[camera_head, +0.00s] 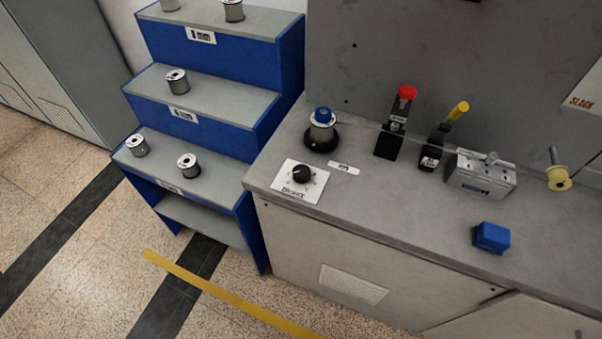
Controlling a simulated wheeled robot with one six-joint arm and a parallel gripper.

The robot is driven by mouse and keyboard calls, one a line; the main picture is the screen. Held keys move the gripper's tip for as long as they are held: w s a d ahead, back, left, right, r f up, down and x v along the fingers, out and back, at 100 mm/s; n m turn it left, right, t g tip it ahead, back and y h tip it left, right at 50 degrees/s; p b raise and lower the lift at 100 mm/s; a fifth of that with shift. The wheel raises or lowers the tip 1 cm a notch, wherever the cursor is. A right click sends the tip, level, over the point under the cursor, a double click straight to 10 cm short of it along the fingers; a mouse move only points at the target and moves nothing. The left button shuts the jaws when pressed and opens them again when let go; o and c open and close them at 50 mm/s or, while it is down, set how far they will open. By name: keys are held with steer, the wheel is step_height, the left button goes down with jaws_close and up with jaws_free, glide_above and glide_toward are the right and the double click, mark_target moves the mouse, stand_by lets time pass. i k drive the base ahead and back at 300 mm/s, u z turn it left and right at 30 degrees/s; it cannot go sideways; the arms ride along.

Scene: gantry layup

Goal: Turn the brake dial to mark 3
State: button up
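The brake dial (302,174) is a small black knob on a white plate (311,193) near the left end of the grey bench top. The plate has dark lettering along its front edge and small marks around the knob. The marks are too small to read, so I cannot tell where the knob points. My gripper is not in view.
Behind the dial stands a black round base with a blue-topped spool (321,130). To its right are a red-knobbed lever (397,118), a yellow-handled lever (446,135), a grey block (480,174), a yellow spool (558,178) and a blue block (490,237). Blue stepped shelves (205,95) adjoin the left.

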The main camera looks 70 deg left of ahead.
mark_target(301, 173)
steer(key=u, duration=2.8)
